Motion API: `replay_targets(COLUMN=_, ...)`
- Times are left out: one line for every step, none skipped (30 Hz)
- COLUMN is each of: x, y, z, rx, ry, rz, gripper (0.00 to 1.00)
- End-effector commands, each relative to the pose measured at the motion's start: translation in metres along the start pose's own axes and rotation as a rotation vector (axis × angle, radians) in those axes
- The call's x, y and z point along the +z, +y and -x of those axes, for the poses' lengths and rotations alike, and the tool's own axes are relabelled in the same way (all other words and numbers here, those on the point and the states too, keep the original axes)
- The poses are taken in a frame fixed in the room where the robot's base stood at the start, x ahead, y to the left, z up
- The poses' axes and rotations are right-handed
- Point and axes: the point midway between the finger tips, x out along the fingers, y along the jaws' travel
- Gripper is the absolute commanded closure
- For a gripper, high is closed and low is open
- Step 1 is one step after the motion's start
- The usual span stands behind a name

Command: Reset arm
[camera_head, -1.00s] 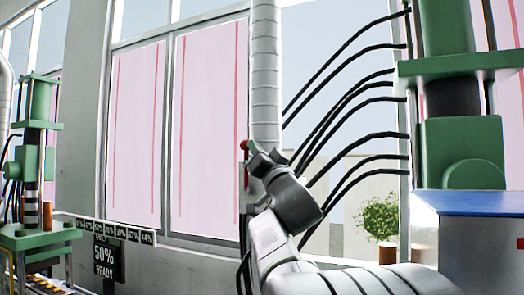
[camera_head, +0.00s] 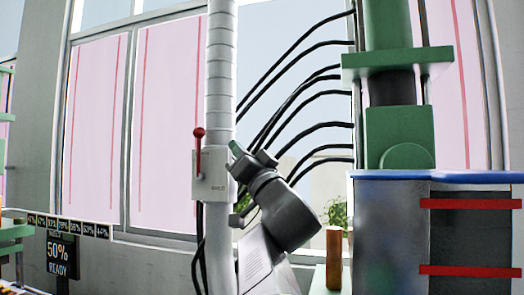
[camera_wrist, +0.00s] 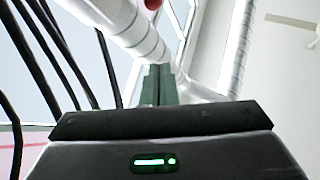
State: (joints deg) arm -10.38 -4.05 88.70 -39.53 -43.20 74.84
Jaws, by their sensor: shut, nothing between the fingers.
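My arm rises from the lower middle of the head view, its grey end in front of the windows. My gripper (camera_head: 236,150) shows there only as a small greenish tip at the upper end of the arm, beside a white box with a red lever. In the wrist view my gripper's two green fingers (camera_wrist: 159,72) stand side by side with no visible gap, shut and holding nothing. A green status light glows on the gripper body.
A white ribbed pipe (camera_head: 219,80) and the lever box (camera_head: 211,175) stand close behind the gripper. Black cables (camera_head: 300,95) run to a green press (camera_head: 398,135) at right. A screen (camera_head: 58,254) reads 50% READY.

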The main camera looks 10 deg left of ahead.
Motion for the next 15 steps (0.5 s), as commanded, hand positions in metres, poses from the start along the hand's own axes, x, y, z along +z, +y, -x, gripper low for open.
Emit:
replay_targets(x=-0.0011, y=-0.0001, z=0.0038, rx=0.0, ry=0.001, rz=0.001, gripper=1.0)
replay_targets(x=-0.0014, y=-0.0003, z=0.005, rx=0.0, ry=0.0, rz=0.001, gripper=1.0)
replay_targets(x=-0.0018, y=-0.0004, z=0.0061, rx=0.0, ry=0.0, rz=-0.001, gripper=1.0)
replay_targets(x=-0.002, y=-0.0005, z=0.0066, rx=0.0, ry=0.0, rz=-0.001, gripper=1.0)
replay_targets(x=-0.0021, y=-0.0005, z=0.0069, rx=0.0, ry=0.0, rz=-0.001, gripper=1.0)
replay_targets(x=-0.0022, y=-0.0005, z=0.007, rx=0.0, ry=0.0, rz=-0.001, gripper=1.0)
replay_targets(x=-0.0023, y=-0.0005, z=0.007, rx=0.0, ry=0.0, rz=-0.002, gripper=1.0)
replay_targets(x=-0.0022, y=-0.0005, z=0.0069, rx=0.0, ry=0.0, rz=-0.002, gripper=1.0)
replay_targets(x=-0.0022, y=-0.0005, z=0.0068, rx=0.0, ry=0.0, rz=-0.002, gripper=1.0)
replay_targets(x=-0.0022, y=-0.0005, z=0.0068, rx=0.0, ry=0.0, rz=-0.002, gripper=1.0)
replay_targets(x=-0.0022, y=-0.0005, z=0.0067, rx=0.0, ry=0.0, rz=-0.001, gripper=1.0)
replay_targets(x=-0.0022, y=-0.0005, z=0.0067, rx=0.0, ry=0.0, rz=-0.001, gripper=1.0)
replay_targets(x=-0.0022, y=-0.0005, z=0.0065, rx=0.0, ry=0.0, rz=-0.001, gripper=1.0)
replay_targets(x=-0.0021, y=-0.0005, z=0.0061, rx=0.0, ry=0.0, rz=-0.001, gripper=1.0)
replay_targets(x=-0.0018, y=-0.0006, z=0.005, rx=-0.001, ry=0.0, rz=-0.002, gripper=1.0)
